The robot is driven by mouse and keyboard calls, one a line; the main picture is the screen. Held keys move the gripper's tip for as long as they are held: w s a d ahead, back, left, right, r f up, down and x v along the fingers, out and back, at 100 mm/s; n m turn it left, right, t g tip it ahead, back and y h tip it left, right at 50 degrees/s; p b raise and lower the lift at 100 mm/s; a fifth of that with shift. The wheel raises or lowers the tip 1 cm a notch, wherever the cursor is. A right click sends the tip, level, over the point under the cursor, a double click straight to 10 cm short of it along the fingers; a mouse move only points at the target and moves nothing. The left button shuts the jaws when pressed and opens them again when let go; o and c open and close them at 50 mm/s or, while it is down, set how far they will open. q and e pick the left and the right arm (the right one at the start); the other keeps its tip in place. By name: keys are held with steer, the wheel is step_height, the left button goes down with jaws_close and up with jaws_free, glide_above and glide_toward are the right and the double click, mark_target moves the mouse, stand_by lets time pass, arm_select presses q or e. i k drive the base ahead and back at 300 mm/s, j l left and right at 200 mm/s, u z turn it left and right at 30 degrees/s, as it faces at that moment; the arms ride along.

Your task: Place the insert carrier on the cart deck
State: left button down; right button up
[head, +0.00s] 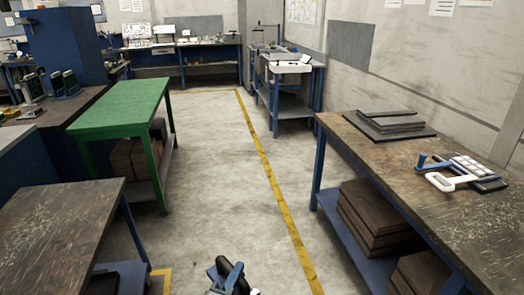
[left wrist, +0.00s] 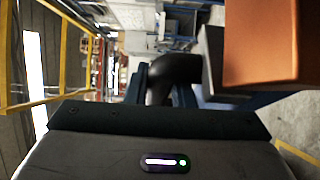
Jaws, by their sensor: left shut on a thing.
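My left gripper (head: 230,277) is at the bottom edge of the head view, over the floor. It is shut on a black rounded piece (left wrist: 174,72), which shows between its blue fingers in the left wrist view. I cannot tell what larger thing this piece belongs to. A dark tray with a white frame and white blocks (head: 465,167) lies on the right-hand bench, with a blue handle beside it. I cannot tell whether it is the insert carrier. No cart deck can be made out for certain. My right gripper is not in view.
A dark-topped bench (head: 385,158) stands at right, with a flat grey stack (head: 388,120) on it. A green table (head: 124,103) and a brown bench (head: 62,222) stand at left. The floor aisle between is clear. An orange block (left wrist: 262,40) fills the wrist view's upper right.

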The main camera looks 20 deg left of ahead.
mark_target(34, 238)
steer(key=i+j+u, duration=0.15)
steer(key=i+u, duration=0.25)
steer(key=i+j+u, duration=0.1)
steer(key=i+u, duration=0.15)
steer(key=u, duration=0.2)
steer(key=i+u, duration=0.4)
steer(key=i+j+u, duration=0.1)
steer(key=i+u, duration=0.45)
